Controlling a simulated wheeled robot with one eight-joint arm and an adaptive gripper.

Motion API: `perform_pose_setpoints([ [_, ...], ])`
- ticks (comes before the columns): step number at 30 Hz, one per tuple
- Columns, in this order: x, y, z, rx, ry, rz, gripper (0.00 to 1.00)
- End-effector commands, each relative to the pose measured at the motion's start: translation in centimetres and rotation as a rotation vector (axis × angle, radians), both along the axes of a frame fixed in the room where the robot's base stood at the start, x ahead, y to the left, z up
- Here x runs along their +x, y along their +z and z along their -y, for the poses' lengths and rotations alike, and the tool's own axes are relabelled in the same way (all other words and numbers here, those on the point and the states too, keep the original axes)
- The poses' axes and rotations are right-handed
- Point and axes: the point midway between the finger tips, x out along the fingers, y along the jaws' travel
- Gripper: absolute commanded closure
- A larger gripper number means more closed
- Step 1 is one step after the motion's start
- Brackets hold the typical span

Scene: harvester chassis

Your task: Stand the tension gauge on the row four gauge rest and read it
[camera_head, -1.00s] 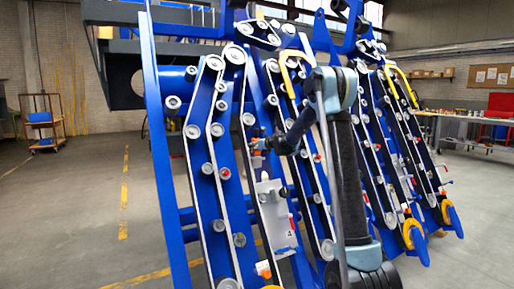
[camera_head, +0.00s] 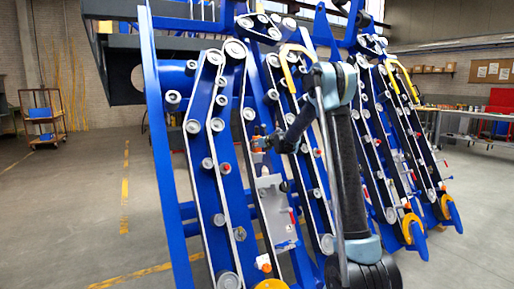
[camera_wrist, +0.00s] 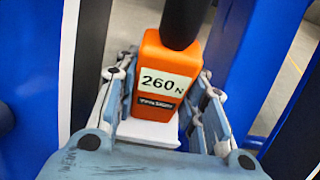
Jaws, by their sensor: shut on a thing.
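The tension gauge (camera_wrist: 165,82) is an orange block with a black upper part. Its pale label reads 260 N in the wrist view. My gripper (camera_wrist: 164,100) is shut on it, with a finger on each side. A white flat piece (camera_wrist: 150,132) shows just below the gauge's lower end; I cannot tell whether they touch. In the head view, my gripper (camera_head: 268,143) holds the orange gauge (camera_head: 257,133) just above a pale grey plate (camera_head: 277,210) on the blue frame. I cannot tell for sure whether this plate is the row four gauge rest.
Blue row units with belts and grey rollers (camera_head: 217,125) stand close on both sides of my arm. Yellow curved guards (camera_head: 292,62) stick out near it. A workbench (camera_head: 470,118) is at the far right. The floor at left is open.

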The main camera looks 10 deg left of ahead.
Motion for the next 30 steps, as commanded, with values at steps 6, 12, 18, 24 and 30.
perform_pose_setpoints([
  [6, 0.0, -0.2, 0.0, 0.0, 0.0, 0.0, 0.51],
  [12, 0.0, -0.2, 0.0, 0.0, 0.0, 0.0, 0.39],
  [18, 0.0, -0.3, 0.0, 0.0, 0.0, 0.0, 0.39],
  [24, -1.0, 0.1, 0.7, 0.0, -0.001, 0.0, 0.39],
  [30, -3.3, 1.0, 2.4, 0.0, -0.002, 0.0, 0.39],
])
